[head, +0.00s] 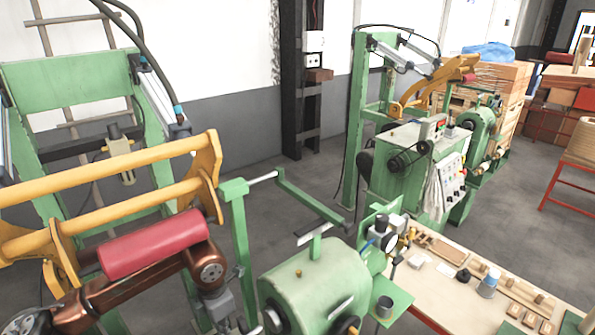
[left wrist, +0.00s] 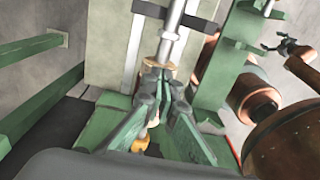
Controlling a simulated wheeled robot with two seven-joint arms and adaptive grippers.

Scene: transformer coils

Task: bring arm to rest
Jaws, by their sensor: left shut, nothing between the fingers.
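My left arm (head: 205,265) shows as a copper-brown link at the lower left of the head view, in front of the green winding machine. Its wrist points down there, and I cannot make out the fingers in that view. In the left wrist view my left gripper (left wrist: 160,72) is shut and empty, its fingertips together close to the lower end of a silver rod (left wrist: 174,38). I cannot tell whether they touch it. My right gripper does not show clearly in either view.
A red roller (head: 155,245) and yellow bars (head: 120,205) are close to my left arm. A green drum housing (head: 315,290) stands to its right. A workbench (head: 450,262) with small wooden parts is at the lower right. Open grey floor lies behind.

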